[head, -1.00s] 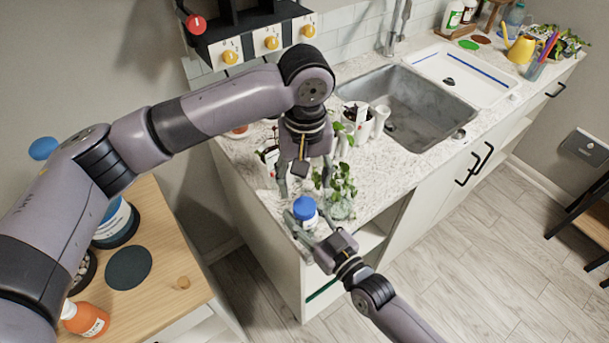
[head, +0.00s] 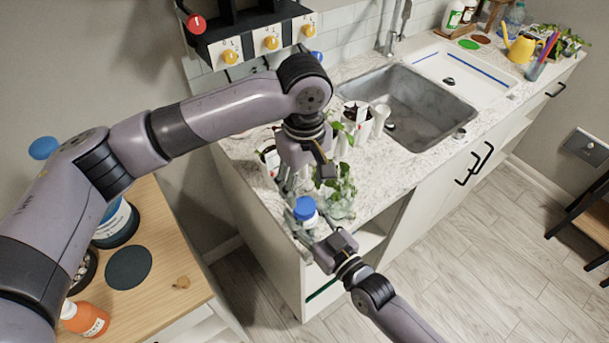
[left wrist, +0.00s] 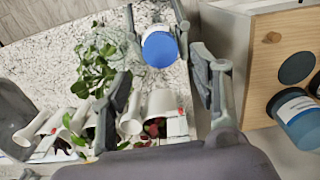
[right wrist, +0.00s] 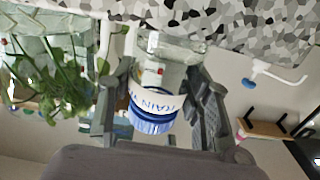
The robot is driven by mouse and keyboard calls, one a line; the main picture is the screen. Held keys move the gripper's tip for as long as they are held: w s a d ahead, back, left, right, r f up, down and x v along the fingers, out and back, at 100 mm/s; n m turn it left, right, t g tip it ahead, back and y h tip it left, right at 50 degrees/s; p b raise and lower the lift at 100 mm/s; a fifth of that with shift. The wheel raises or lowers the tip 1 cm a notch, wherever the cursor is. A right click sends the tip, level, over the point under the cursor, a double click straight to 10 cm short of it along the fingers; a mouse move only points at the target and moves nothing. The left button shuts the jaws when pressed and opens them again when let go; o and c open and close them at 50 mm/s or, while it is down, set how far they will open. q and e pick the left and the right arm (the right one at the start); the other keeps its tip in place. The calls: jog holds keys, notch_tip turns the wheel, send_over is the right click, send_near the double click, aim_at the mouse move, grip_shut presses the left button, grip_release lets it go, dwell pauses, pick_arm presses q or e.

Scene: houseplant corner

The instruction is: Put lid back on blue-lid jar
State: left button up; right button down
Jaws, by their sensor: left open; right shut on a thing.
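The blue-lid jar (head: 306,213) is clear glass with a white lettered band. It is upright at the counter's near corner, and my right gripper (head: 313,228) is shut around its body. The blue lid (head: 305,205) sits on top of the jar; the right wrist view shows its ribbed rim (right wrist: 152,122) against the band, but I cannot tell how tight it is. My left gripper (head: 291,184) is open and empty, behind and above the jar. In the left wrist view the lid (left wrist: 160,49) appears beyond and between its spread fingers, apart from them.
A leafy plant in a glass vessel (head: 341,193) stands right beside the jar. White pots (head: 380,119) stand behind, near the sink (head: 425,105). A wooden cabinet (head: 160,245) with bottles is at the left. The counter ends just in front of the jar.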

aim_at(305, 205)
pick_arm(q)
notch_tip(305, 205, down, 6)
jog(key=shift+f, duration=0.25)
jog(key=shift+c, duration=0.2)
